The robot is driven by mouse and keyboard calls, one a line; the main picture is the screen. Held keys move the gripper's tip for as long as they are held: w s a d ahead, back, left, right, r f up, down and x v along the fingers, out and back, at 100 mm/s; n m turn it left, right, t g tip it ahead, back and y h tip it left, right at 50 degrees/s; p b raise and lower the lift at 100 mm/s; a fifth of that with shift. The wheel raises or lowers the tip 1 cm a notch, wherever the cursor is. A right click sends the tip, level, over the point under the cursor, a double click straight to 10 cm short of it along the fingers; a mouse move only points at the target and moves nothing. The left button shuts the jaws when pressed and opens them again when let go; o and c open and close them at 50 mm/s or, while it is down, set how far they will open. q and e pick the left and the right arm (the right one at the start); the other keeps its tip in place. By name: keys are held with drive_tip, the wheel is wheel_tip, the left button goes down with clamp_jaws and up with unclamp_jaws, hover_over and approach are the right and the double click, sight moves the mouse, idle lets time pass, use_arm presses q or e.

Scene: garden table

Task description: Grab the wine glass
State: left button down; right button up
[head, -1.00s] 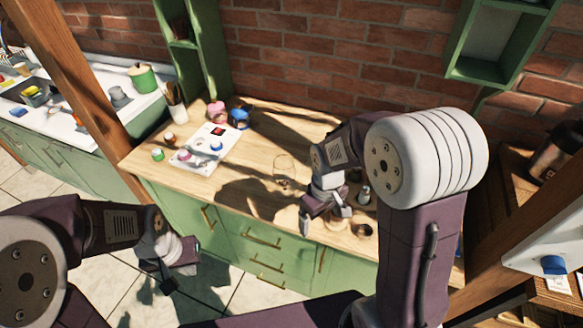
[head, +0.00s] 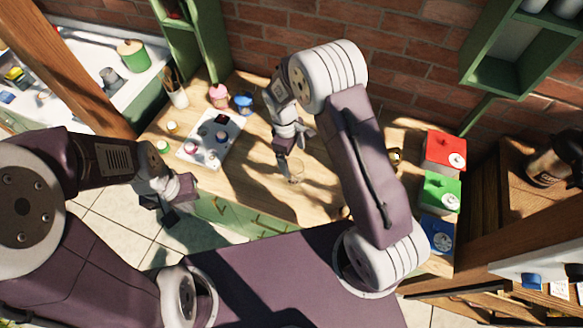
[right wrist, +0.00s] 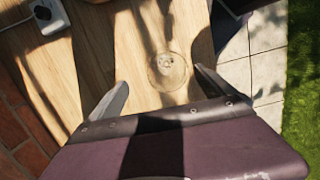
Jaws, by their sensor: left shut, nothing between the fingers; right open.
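The wine glass (head: 296,171) is clear and stands on the wooden counter, just in front of my right gripper (head: 297,150) in the head view. In the right wrist view the glass (right wrist: 167,70) shows as a thin round outline between the two spread fingers of my right gripper (right wrist: 160,77). That gripper is open and empty; I cannot tell its height above the glass. My left gripper (head: 168,212) is shut and empty, off the front left edge of the counter.
Red (head: 440,150), green (head: 438,192) and blue (head: 437,234) boxes stand at the right.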

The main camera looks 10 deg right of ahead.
sight(295, 171)
drive_tip(key=f+p, duration=0.1)
drive_tip(key=f, duration=0.1)
drive_tip(key=s+f+p, duration=0.1)
drive_tip(key=f, duration=0.3)
drive_tip(key=shift+s+f+p, duration=0.2)
drive_tip(key=shift+f+p, duration=0.15)
drive_tip(key=shift+s+d, duration=0.1)
drive_tip(key=shift+s, duration=0.35)
drive_tip(key=shift+w+f, duration=0.2)
drive_tip(key=shift+w, duration=0.15)
drive_tip(key=c, duration=2)
use_arm(q)
drive_tip(key=r, duration=0.1)
drive_tip(key=s+r, duration=0.1)
drive_tip(key=r, duration=0.1)
drive_tip(key=shift+s+r, duration=0.1)
drive_tip(key=shift+r, duration=0.1)
use_arm(e)
drive_tip(key=shift+s+r, duration=0.1)
drive_tip(key=shift+s, duration=0.05)
clamp_jaws()
